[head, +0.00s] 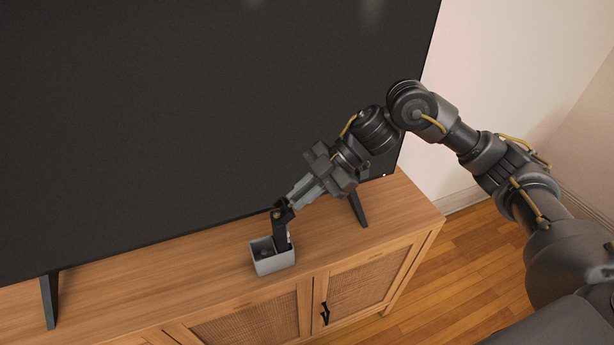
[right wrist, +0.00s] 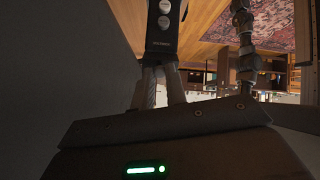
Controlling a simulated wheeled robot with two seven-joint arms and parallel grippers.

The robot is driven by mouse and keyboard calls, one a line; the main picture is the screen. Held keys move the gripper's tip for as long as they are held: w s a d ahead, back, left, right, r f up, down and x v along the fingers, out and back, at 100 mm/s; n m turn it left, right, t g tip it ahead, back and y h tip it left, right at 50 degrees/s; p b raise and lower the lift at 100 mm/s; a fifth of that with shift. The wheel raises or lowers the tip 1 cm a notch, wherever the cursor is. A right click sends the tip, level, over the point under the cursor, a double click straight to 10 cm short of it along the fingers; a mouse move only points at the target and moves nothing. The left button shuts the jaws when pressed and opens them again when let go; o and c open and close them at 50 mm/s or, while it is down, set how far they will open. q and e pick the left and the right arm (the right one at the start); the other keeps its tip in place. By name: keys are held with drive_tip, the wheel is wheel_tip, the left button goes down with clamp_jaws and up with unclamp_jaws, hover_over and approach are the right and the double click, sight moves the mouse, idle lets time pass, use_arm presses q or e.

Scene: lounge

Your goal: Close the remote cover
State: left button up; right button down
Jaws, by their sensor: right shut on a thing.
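The remote (head: 281,234) is a slim black bar. It stands nearly upright, its lower end inside a small grey box (head: 274,266) on the wooden cabinet. My right gripper (head: 291,203) is shut on the remote's upper part, reaching in from the upper right. In the right wrist view the remote (right wrist: 162,42) shows as a dark strip with two round silvery spots, between the fingers (right wrist: 161,84). I cannot make out the cover or whether it is open. The remote's lower end is hidden by the box. My left gripper is not in view.
A large dark television (head: 190,110) stands close behind the box, on feet (head: 357,208) on the cabinet top (head: 150,275). A small dark thing lies in the box. The cabinet top is clear left of the box. Wooden floor (head: 450,270) lies to the right.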

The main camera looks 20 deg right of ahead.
drive_tip(key=a+h+p, duration=0.1)
drive_tip(key=h+p, duration=0.2)
drive_tip(key=p, duration=0.2)
drive_tip(key=a+r+h+p, duration=0.1)
drive_tip(key=a+h+p, duration=0.1)
drive_tip(key=p, duration=0.3)
drive_tip(key=a+r+h+p, duration=0.1)
drive_tip(key=h+p, duration=0.2)
drive_tip(key=p, duration=0.3)
drive_tip(key=shift+s+a+r+t+h, duration=0.2)
drive_tip(key=shift+a+t+h, duration=0.1)
drive_tip(key=shift+a, duration=0.1)
drive_tip(key=shift+a+f+h+p, duration=0.35)
drive_tip(key=shift+a+h+p, duration=0.1)
drive_tip(key=shift+h+p, duration=0.55)
drive_tip(key=shift+f+p, duration=0.1)
drive_tip(key=shift+p, duration=0.2)
drive_tip(key=shift+f, duration=0.1)
drive_tip(key=c, duration=1.4)
unclamp_jaws()
drive_tip(key=shift+a, duration=0.1)
drive_tip(key=shift+a+r+b, duration=0.15)
drive_tip(key=shift+r+b, duration=0.7)
drive_tip(key=shift+r, duration=1.85)
drive_tip(key=shift+a+r+b, duration=0.1)
drive_tip(key=shift+r+b, duration=0.75)
drive_tip(key=shift+r, duration=1.85)
